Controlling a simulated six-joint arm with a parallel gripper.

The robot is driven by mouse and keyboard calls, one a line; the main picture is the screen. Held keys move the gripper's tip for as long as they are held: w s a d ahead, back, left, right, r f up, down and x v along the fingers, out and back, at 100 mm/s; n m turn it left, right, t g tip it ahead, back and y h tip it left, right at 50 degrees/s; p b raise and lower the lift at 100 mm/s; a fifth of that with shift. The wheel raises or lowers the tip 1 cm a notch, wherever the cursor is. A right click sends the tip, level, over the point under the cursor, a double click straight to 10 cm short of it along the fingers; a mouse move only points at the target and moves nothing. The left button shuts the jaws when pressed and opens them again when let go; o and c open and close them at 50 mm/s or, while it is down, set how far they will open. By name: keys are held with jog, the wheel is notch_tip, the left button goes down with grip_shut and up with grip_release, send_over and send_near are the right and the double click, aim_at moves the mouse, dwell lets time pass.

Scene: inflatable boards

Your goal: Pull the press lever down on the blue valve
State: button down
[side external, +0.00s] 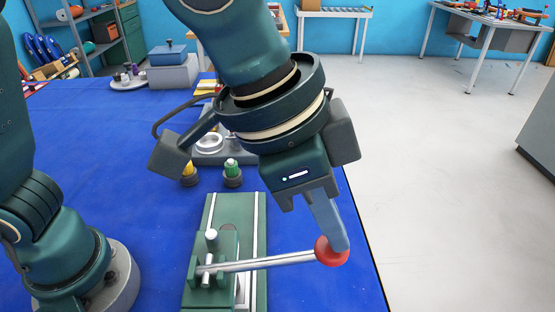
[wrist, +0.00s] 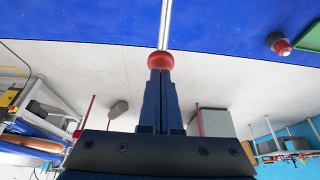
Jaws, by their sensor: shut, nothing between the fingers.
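The press lever (side external: 265,262) is a silver rod with a red ball knob (side external: 325,257) at its right end. It is hinged on a green press stand (side external: 228,245) and lies close to level, the knob slightly higher. My gripper (side external: 341,247) is shut and empty, with its fingers pointing down and the tips at the knob, overlapping it in the picture. In the wrist view the shut fingers (wrist: 160,75) meet the red knob (wrist: 160,60), with the rod running away behind it. I cannot clearly make out a blue valve in either view.
The press stands on a blue table mat (side external: 130,215), whose right edge runs near the knob. A yellow-topped piece (side external: 188,172) and a green-topped piece (side external: 232,172) stand behind the press. A grey box (side external: 172,72) is farther back. Open floor lies to the right.

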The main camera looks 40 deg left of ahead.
aim_at(322, 247)
jog(key=shift+s+a+f, duration=0.1)
jog(key=shift+f, duration=2.15)
dwell(0.3)
jog(key=shift+r, duration=4.7)
jog(key=shift+w, duration=0.2)
jog(key=w+a+r+n+t+y, duration=0.1)
jog(key=a+n, duration=0.1)
jog(key=a, duration=0.5)
jog(key=a+r+n+t, duration=0.1)
jog(key=a+r+n, duration=0.15)
jog(key=a, duration=0.45)
jog(key=s+a+f+n+y, duration=0.2)
jog(key=s+a+f+n, duration=0.2)
jog(key=a+f, duration=0.5)
notch_tip(322, 247, down, 2)
jog(key=s, duration=0.2)
jog(key=shift+s+f, duration=0.15)
jog(key=shift+s, duration=0.25)
